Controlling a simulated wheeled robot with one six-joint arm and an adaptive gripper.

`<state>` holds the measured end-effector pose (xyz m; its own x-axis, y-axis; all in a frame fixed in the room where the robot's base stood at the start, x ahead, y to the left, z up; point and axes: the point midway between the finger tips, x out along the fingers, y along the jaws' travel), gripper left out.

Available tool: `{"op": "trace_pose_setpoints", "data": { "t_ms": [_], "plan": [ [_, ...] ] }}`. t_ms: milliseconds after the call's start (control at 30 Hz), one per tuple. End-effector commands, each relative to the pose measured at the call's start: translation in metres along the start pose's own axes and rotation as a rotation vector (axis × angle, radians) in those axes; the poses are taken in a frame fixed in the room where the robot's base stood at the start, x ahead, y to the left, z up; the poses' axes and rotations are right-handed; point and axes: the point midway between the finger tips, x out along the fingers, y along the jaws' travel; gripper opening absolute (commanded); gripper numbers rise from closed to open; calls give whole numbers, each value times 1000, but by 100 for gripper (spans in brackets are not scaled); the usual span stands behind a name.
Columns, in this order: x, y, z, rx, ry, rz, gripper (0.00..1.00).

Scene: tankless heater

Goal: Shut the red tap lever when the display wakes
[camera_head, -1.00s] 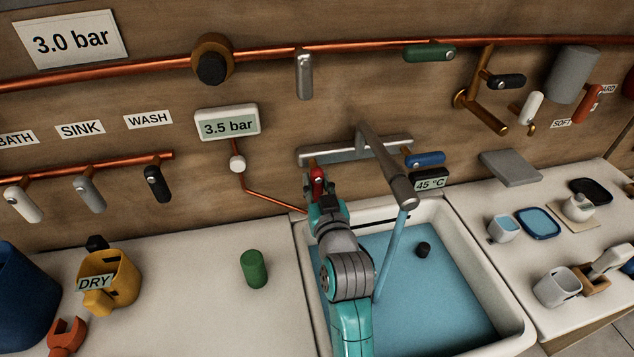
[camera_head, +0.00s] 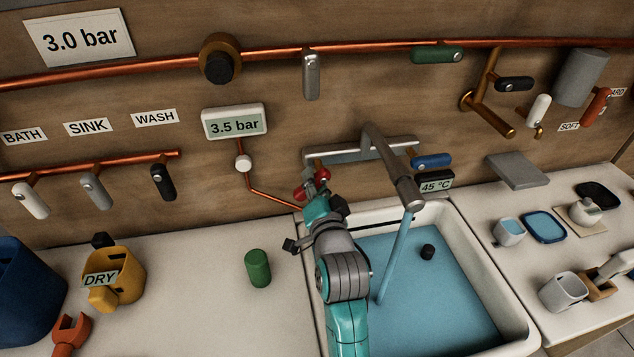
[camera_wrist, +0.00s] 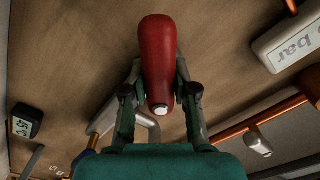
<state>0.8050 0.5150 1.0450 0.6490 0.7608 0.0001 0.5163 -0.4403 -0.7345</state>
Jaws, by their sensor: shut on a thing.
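The red tap lever (camera_head: 322,174) is at the left end of the grey mixer bar (camera_head: 345,153), slanting down and to the left. My gripper (camera_head: 309,192) is at the lever. In the wrist view, the red lever (camera_wrist: 160,50) sits between the two fingers of my gripper (camera_wrist: 160,72), which is shut on it. My wrist hides part of it in the head view. The display (camera_head: 436,187) right of the spout is lit and reads 45 °C. Water (camera_head: 395,260) runs from the grey spout (camera_head: 390,160) into the sink.
The blue lever (camera_head: 432,161) is at the bar's right end. A 3.5 bar gauge (camera_head: 235,122) and a copper pipe (camera_head: 270,198) lie left of the red lever.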

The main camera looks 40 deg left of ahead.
Motion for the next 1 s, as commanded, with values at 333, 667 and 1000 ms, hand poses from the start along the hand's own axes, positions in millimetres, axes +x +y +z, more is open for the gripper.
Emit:
{"op": "trace_pose_setpoints", "data": {
  "t_ms": [333, 667, 1000],
  "plan": [
    [0, -7, -2, 326, 1, 0, 0],
    [0, -11, -4, 591, 1, 0, 0],
    [0, -14, -6, 740, 2, 1, 0]
  ]
}}
